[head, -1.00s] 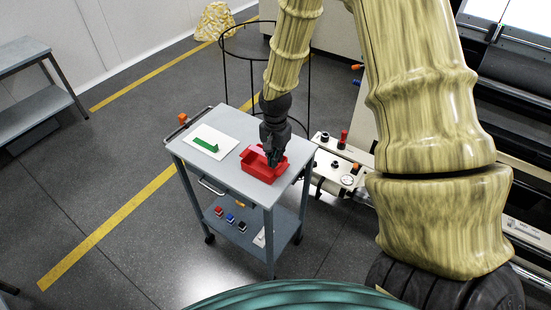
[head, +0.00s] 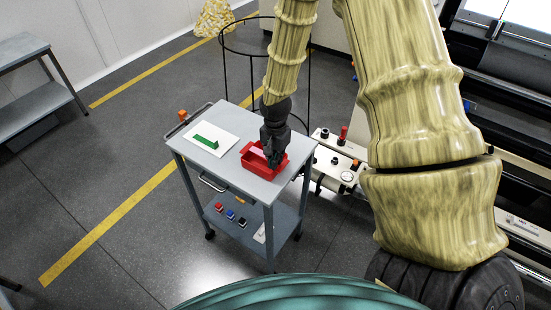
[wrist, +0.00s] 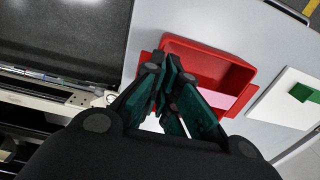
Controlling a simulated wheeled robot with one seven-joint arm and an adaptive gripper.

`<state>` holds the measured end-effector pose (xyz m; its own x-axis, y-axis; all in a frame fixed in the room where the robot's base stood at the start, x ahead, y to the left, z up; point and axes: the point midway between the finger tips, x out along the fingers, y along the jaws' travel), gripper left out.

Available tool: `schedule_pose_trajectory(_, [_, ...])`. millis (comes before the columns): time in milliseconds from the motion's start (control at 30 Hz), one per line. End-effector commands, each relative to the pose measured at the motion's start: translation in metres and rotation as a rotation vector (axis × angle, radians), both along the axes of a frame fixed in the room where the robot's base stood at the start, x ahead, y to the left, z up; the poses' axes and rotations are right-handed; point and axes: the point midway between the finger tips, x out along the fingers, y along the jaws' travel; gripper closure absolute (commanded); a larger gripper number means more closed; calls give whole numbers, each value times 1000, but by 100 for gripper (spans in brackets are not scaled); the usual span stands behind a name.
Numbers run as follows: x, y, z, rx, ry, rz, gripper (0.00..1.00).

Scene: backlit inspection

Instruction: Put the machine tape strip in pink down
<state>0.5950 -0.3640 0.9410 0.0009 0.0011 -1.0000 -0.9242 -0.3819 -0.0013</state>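The pink machine tape strip (head: 257,153) shows as a small flat pale-pink piece beside my fingers, within the outline of the red bin (head: 247,165). In the wrist view the pink strip (wrist: 220,99) sticks out to the right of the fingers, low in the red bin (wrist: 240,78). My gripper (head: 273,162) points down into the bin. In the wrist view my gripper (wrist: 174,72) has its fingers close together and appears shut on the strip. The fingers hide the strip's middle, and whether it touches the bin floor cannot be told.
The bin stands on a grey two-shelf cart (head: 225,160). A green block (head: 207,141) lies on a white plate (head: 217,133) left of the bin. Several small coloured items lie on the lower shelf. A machine with knobs (head: 340,158) stands close behind the cart's right side.

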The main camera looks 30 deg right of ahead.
Motion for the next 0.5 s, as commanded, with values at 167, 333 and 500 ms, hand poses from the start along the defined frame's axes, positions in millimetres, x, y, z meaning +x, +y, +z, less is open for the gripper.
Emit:
schedule_pose_trajectory(167, [0,0,-2,0,0,1,100])
schedule_pose_trajectory(333, [0,0,-2,0,0,1,73])
schedule_pose_trajectory(500, [0,0,-2,0,0,1,73])
